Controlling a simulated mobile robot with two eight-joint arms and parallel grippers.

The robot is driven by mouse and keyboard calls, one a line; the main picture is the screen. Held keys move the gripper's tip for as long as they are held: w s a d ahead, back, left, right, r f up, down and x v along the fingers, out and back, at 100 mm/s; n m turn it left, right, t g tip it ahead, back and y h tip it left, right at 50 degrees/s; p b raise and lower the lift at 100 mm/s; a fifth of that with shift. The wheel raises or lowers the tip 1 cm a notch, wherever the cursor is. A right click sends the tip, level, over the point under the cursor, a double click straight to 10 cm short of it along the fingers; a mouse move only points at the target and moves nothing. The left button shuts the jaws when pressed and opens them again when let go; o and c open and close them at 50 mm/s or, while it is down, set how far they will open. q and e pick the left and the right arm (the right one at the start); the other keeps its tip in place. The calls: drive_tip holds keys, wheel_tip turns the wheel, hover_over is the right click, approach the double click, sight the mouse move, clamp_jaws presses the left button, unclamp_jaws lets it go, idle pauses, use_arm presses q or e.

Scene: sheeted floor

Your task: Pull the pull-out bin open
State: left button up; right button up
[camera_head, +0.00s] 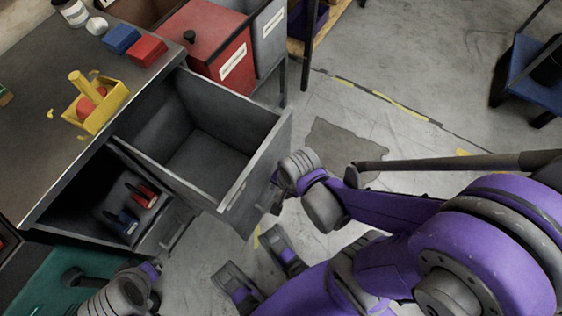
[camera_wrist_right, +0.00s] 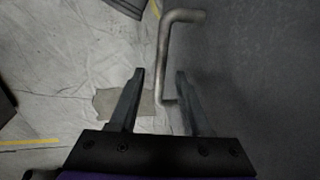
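The dark grey pull-out bin (camera_head: 257,143) is extended well out from under the workbench and its empty inside shows. My right gripper (camera_head: 277,193) is at the bin's outer front face, partly hidden by its own wrist. In the right wrist view the bent metal handle (camera_wrist_right: 163,62) stands from the grey front panel (camera_wrist_right: 255,80). Its bar runs between the spread fingers of the right gripper (camera_wrist_right: 158,92), and they are not closed on it. My left arm's grey and purple end shows at the bottom left of the head view; its fingers cannot be made out.
A lower open drawer (camera_head: 152,232) holds red and blue tools. The workbench top (camera_head: 60,165) bears a yellow box (camera_head: 97,113), a blue block (camera_head: 121,39) and a red block (camera_head: 147,50). A red bin (camera_head: 207,38) stands behind. Floor to the right is mostly clear.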

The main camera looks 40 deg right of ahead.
drive_tip(key=shift+r, duration=0.1)
wheel_tip(320, 180, up, 10)
drive_tip(key=s+p, duration=0.2)
drive_tip(key=p, duration=0.4)
drive_tip(key=shift+d+r, duration=0.25)
drive_tip(key=shift+d, duration=0.1)
